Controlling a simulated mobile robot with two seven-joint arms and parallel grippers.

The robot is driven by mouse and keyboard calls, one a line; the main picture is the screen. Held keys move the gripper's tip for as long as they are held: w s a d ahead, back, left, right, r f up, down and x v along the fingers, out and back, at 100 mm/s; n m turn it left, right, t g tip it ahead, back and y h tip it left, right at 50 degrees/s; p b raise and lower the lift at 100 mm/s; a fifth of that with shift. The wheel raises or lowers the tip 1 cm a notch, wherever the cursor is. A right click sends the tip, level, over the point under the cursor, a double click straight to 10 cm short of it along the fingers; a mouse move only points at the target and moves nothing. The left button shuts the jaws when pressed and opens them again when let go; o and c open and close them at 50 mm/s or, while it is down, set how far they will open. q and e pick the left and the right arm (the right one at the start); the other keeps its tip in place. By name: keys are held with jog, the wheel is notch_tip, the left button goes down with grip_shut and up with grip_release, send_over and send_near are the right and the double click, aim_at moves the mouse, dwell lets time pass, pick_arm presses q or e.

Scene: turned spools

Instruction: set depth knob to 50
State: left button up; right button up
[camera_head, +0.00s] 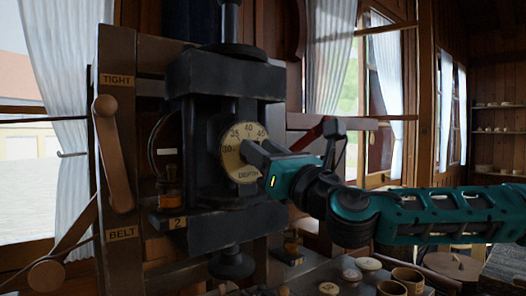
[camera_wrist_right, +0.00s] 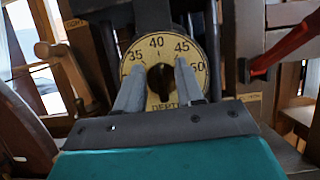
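The depth dial (camera_head: 231,158) is a round cream plate on a dark machine block, marked DEPTH, with 30, 35, 40 and 45 readable in the head view. In the right wrist view the dial (camera_wrist_right: 157,103) shows 35, 40, 45 and 50. Its dark knob (camera_wrist_right: 161,80) sits at the centre; I cannot make out a pointer. My right gripper (camera_head: 256,152) is in front of the dial. In the wrist view its two fingers (camera_wrist_right: 160,72) are apart, one on each side of the knob, with small gaps seeming to show. My left gripper is not in view.
A wooden lever (camera_head: 113,150) between TIGHT and BELT labels stands left of the dial. A red-handled lever (camera_head: 308,138) is just behind my right wrist. A small amber bottle (camera_head: 171,190) sits on a ledge. Cups (camera_head: 407,280) and round pieces lie on the bench below.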

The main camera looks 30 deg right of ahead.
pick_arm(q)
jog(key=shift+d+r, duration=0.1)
pick_arm(e)
grip_shut()
dwell(0.3)
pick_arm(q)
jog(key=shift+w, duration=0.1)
